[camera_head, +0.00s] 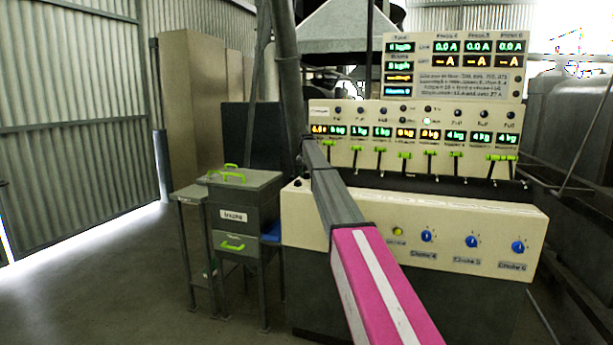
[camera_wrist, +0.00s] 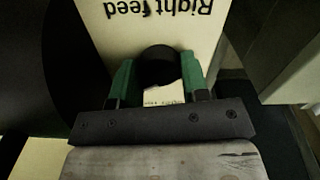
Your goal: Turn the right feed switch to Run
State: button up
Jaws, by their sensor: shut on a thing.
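In the wrist view, the right feed switch (camera_wrist: 157,56) is a dark round knob on a cream plate (camera_wrist: 100,30). The words "Right feed" (camera_wrist: 150,12) appear upside down above it. My gripper (camera_wrist: 158,72) has a green finger on each side of the knob and is shut on it. Small print below the knob is partly covered by my gripper and cannot be read, and the knob's pointer position cannot be made out. In the head view, my arm reaches away toward the machine; neither my gripper nor the right feed switch can be made out there.
A cream control panel (camera_head: 450,222) with blue knobs (camera_head: 471,241) stands at the right. Behind it is a row of displays and green-handled levers (camera_head: 430,153). A grey bin (camera_head: 235,195) with green handles stands left of my arm. The floor (camera_head: 110,270) at left is clear.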

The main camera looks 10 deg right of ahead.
jog(key=shift+m, duration=0.3)
jog(key=o, duration=0.9)
jog(key=shift+r, duration=0.1)
notch_tip(320, 180, up, 11)
jog(key=shift+f, duration=0.15)
jog(key=shift+s, duration=0.1)
